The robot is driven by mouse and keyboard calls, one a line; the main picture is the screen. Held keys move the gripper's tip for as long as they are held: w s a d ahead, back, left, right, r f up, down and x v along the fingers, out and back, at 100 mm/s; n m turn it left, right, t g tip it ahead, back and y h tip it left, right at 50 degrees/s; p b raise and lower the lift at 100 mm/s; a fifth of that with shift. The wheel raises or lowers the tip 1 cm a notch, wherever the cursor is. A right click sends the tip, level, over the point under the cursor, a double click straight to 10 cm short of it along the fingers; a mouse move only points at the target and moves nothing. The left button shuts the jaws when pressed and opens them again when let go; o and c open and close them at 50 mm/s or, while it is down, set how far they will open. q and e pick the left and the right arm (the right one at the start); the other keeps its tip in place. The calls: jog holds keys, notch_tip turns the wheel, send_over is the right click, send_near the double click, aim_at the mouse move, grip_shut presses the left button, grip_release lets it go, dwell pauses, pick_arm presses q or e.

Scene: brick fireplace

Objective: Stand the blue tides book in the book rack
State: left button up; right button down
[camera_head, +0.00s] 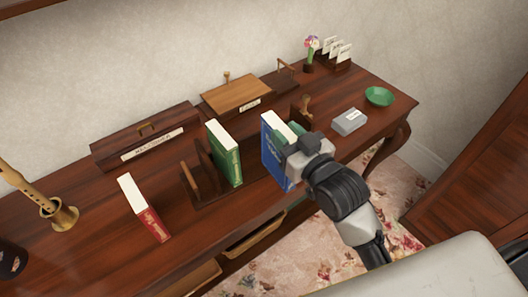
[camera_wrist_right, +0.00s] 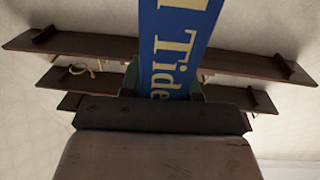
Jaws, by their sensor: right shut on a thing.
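The blue tides book (camera_head: 277,158) is upright in my right gripper (camera_head: 293,143), which is shut on it from the right side. In the right wrist view the blue cover with "Tide" lettering (camera_wrist_right: 177,45) rises from between the fingers. The wooden book rack (camera_head: 191,185) is on the desk to the left of the blue book. A green book (camera_head: 226,158) stands upright in the rack, right of its left end panel. The blue book is apart from the green one, to its right. Whether its lower edge touches anything is unclear. My left gripper is out of view.
A red book (camera_head: 146,212) stands on the desk left of the rack. Wooden boxes (camera_head: 147,138) line the back. A grey box (camera_head: 349,121), a green bowl (camera_head: 379,96) and a flower vase (camera_head: 310,60) are at the right. A brass-coloured holder (camera_head: 60,215) is at the left.

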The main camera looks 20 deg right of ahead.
jog(key=shift+w+r+n+y, duration=0.3)
jog(key=shift+w+r, duration=0.3)
jog(key=shift+r, duration=0.35)
jog(key=shift+w+a+r, duration=0.1)
jog(key=shift+w+r, duration=0.1)
jog(key=shift+r, duration=0.05)
jog(key=w+a+f+p, duration=0.1)
jog(key=w+a+f, duration=0.3)
jog(key=w+f, duration=0.6)
jog(key=shift+w+f+y, duration=0.3)
jog(key=shift+w, duration=0.05)
jog(key=shift+a, duration=0.1)
jog(key=shift+f, duration=0.2)
jog(key=c, duration=0.8)
grip_release()
jog(key=shift+s+r, duration=0.1)
jog(key=shift+r, duration=0.05)
jog(key=v, duration=0.6)
jog(key=b+v, duration=0.1)
jog(key=v, duration=0.5)
jog(key=shift+r, duration=0.25)
